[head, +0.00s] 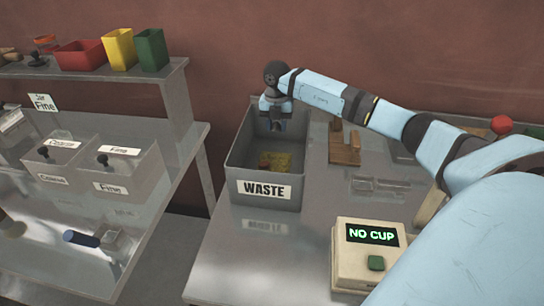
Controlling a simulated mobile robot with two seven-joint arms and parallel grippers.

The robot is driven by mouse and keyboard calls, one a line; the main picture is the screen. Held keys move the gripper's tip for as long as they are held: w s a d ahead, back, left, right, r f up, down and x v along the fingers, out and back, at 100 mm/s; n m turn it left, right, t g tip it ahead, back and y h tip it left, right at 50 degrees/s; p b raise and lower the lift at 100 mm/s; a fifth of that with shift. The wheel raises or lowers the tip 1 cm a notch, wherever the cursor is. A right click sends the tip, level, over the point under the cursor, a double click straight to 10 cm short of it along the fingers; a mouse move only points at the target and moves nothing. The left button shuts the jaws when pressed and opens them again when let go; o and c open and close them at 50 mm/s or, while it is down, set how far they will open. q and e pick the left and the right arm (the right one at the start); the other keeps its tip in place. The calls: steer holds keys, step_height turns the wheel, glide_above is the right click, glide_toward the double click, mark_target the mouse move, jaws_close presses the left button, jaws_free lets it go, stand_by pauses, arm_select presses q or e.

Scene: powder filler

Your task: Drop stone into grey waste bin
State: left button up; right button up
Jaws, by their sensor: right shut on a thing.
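The grey waste bin (264,203), labelled WASTE, stands on the metal table at the centre. Some yellow-brown material (276,161) lies on its floor. My right gripper (277,124) points down inside the bin's opening, near its back wall and above that material. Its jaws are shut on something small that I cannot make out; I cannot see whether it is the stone. No stone shows clearly elsewhere. My left gripper is not in view.
A NO CUP device (365,262) stands at the table's front. A wooden block stand (344,148) is right of the bin. Left, a separate bench has Coarse and Fine boxes (130,170), a blue-handled scoop (82,238) and a shelf with red, yellow and green containers (151,50).

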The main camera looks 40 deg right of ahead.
steer(key=o, duration=1)
step_height(320, 180, up, 14)
steer(key=b, duration=0.1)
steer(key=shift+f+b, duration=0.15)
steer(key=shift+b, duration=0.2)
